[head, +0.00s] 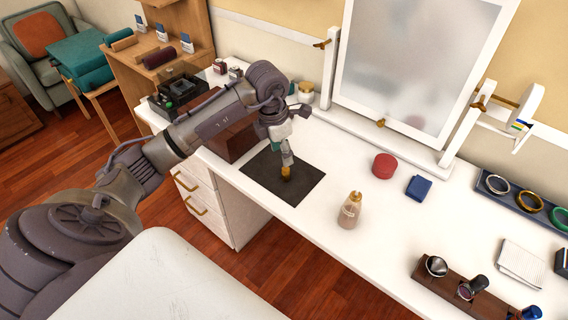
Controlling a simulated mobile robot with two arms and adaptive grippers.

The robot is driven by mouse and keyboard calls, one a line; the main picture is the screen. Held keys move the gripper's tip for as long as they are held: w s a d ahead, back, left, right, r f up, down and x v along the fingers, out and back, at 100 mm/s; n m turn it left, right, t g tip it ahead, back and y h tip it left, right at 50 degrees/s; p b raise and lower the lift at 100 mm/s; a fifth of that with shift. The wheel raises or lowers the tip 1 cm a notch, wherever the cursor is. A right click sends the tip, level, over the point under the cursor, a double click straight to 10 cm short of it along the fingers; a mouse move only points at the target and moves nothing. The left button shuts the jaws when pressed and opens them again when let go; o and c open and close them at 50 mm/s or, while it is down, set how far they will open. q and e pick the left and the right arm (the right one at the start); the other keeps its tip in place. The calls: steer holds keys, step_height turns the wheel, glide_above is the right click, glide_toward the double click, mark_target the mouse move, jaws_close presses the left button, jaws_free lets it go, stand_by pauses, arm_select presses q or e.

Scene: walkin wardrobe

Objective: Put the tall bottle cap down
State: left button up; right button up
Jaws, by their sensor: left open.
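The tall bottle cap (286,174), a small gold-brown piece, is at the dark mat (305,190) on the white dressing table. My left gripper (287,162) points down right above it, with its fingertips at the cap's top. The gripper is open; whether the fingertips still touch the cap is too small to tell. A clear bottle with pinkish-beige contents (349,212) stands upright on the table, to the right of the mat. My right gripper is not in view.
A brown box (232,138) stands close behind my left arm. A red round box (384,165) and a blue box (418,187) lie right of the mat, before a framed mirror (400,65). A watch stand (450,285) and bangle tray (520,205) are at right. The table around the bottle is clear.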

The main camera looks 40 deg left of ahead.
arm_select(q)
steer(key=shift+s+a+r, duration=0.1)
steer(key=shift+s+r, duration=0.05)
steer(key=shift+r, duration=0.7)
steer(key=shift+s+r, duration=0.1)
steer(key=shift+r, duration=0.7)
